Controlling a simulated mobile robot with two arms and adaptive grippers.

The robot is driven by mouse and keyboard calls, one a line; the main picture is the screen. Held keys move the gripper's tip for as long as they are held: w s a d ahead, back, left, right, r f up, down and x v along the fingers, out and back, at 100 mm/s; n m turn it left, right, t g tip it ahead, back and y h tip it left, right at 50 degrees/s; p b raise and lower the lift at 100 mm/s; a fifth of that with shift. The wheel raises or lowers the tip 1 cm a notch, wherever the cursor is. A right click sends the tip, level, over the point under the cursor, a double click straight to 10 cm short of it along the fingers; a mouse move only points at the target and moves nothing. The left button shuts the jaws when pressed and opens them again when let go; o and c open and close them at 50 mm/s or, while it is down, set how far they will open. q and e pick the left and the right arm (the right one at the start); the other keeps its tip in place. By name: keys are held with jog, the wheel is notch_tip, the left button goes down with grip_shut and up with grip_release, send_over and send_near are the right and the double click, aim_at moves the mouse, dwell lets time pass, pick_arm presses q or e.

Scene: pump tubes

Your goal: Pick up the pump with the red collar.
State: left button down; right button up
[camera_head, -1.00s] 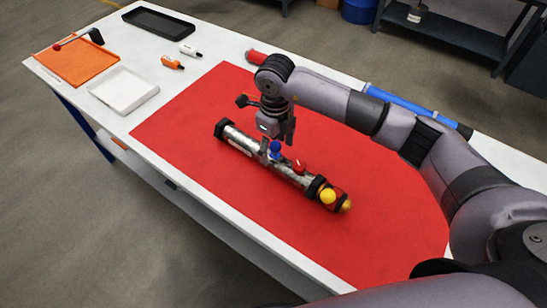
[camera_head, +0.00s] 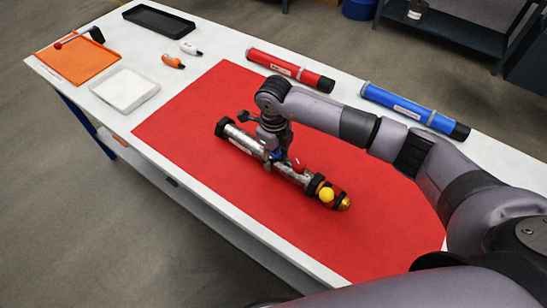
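The pump (camera_head: 289,172) lies at a slant on the red mat (camera_head: 370,225). My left gripper is out of view.
A red tube (camera_head: 290,70) and a blue tube (camera_head: 414,110) lie along the table's far edge. The mat's front is clear.

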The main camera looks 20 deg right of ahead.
grip_shut()
dwell(0.4)
jog(key=shift+w+r, duration=0.1)
jog(key=shift+r, duration=0.05)
